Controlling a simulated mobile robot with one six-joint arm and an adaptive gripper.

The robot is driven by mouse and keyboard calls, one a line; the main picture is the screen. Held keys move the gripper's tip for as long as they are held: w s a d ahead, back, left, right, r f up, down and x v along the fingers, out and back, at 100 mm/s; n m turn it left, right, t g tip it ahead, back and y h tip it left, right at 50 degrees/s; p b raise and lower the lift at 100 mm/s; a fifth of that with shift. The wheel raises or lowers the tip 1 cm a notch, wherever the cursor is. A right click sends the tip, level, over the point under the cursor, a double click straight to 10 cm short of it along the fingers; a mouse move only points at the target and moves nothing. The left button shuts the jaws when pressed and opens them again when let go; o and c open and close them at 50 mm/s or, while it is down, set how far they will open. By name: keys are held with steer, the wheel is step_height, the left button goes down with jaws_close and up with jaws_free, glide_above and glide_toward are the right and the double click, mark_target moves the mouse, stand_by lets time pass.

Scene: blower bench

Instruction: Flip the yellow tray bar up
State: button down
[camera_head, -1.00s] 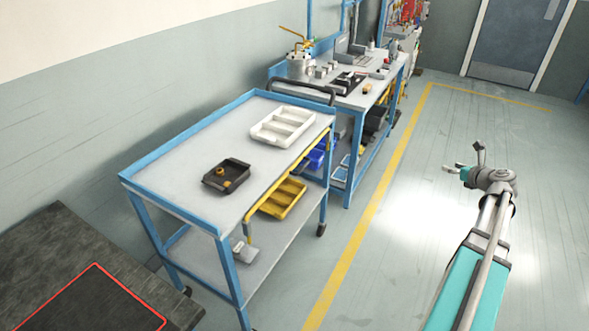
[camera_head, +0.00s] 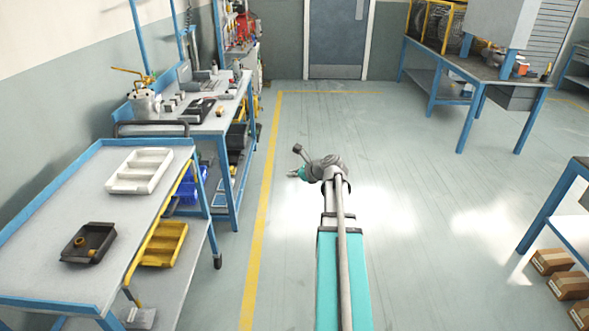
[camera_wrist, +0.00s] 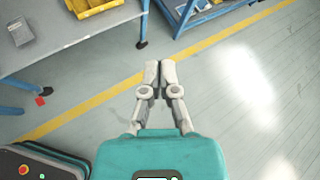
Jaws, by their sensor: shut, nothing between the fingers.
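The yellow tray bar (camera_head: 172,200) runs along the right edge of the blue-framed cart (camera_head: 50,210) at the left in the head view, angled down toward its near end. A yellow tray (camera_head: 165,243) sits beside and below it; a yellow tray also shows at the top left of the wrist view (camera_wrist: 95,10). My gripper (camera_head: 292,174) is over the open floor to the right of the cart, well apart from the bar. In the wrist view its two fingers (camera_wrist: 160,68) are together with nothing between them. The bar cannot be made out in the wrist view.
A white divided tray (camera_head: 140,170) and a black tray (camera_head: 88,243) lie on the cart top. A workbench (camera_head: 215,120) stands behind the cart. Another bench (camera_head: 470,68) is at the back right, with boxes (camera_head: 570,285) lower right. The floor between is clear.

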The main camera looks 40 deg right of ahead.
steer(key=a+f+n+g+y, duration=0.1)
steer(key=a+f+n+g, duration=0.2)
steer(key=a+n, duration=0.6)
steer(key=a+f+n+g+y, duration=0.1)
steer(key=a+f+n+g, duration=0.25)
steer(key=a, duration=0.95)
steer(key=s+a+f+n+g+h, duration=0.1)
steer(key=s+a+n+g+h, duration=0.1)
steer(key=s+a+n, duration=0.3)
steer(key=s+a+f+n+g+h, duration=0.2)
steer(key=s+a+n, duration=0.4)
steer(key=a+n, duration=0.7)
steer(key=shift+s+a+g+h, duration=0.25)
steer(key=shift+a+g+h, duration=0.1)
steer(key=shift+g, duration=0.4)
